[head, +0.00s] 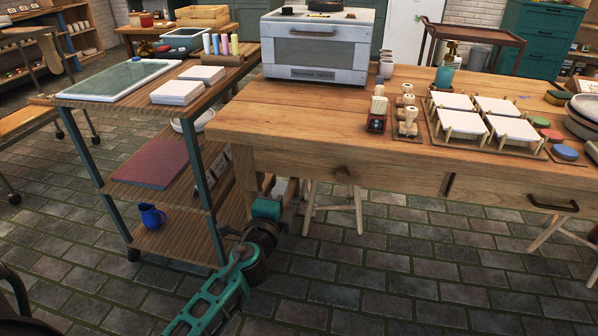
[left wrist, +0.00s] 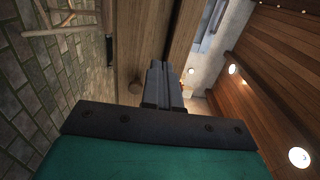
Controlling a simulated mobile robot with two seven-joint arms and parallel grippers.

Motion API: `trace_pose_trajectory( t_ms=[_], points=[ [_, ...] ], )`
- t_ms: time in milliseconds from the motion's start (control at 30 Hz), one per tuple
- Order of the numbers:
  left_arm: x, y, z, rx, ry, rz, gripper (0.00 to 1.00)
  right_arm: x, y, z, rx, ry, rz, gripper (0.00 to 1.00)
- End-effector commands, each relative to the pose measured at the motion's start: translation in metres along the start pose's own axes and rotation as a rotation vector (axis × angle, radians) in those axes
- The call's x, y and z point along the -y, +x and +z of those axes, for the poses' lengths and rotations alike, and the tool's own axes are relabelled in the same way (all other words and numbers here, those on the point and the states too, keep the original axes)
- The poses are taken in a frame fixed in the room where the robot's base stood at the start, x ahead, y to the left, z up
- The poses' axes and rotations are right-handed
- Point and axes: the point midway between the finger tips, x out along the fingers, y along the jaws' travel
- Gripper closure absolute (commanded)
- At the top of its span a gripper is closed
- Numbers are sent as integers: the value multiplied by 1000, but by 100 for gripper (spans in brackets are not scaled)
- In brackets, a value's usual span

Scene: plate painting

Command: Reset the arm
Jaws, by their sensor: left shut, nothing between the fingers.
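My left arm reaches up from the bottom of the head view into the gap between the shelf cart and the wooden table (head: 290,110). My left gripper (left wrist: 158,64) is shut and empty in the left wrist view, its two dark fingers together. Wooden furniture fills the background beyond the fingertips there. In the head view the gripper end is low by the table's front left corner, small and dark, so its fingers are hard to make out. My right gripper is in neither view.
The shelf cart (head: 113,99) stands close left of my arm, with a blue mug (head: 151,215) on its bottom shelf. On the table are an oven (head: 318,46), white square plates (head: 515,131) and stamps (head: 408,122). The brick floor (head: 400,270) in front is clear.

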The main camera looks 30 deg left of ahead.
Motion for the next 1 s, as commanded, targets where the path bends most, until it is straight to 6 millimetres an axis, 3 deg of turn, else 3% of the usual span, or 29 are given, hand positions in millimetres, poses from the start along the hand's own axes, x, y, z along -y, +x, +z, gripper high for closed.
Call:
trace_pose_trajectory(
  t_ms=[233,367,467,700,1000],
  points=[
    [-2,-5,-1,-1,-17,8,100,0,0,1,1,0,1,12],
    [-15,-21,-7,-11,-144,62,100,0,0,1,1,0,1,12],
    [-34,-47,-18,-20,-336,155,100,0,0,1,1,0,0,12],
    [-79,-130,-61,-16,-868,476,100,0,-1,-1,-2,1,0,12],
    [-94,-233,-121,37,-1388,893,100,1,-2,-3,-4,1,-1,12]
  ],
)
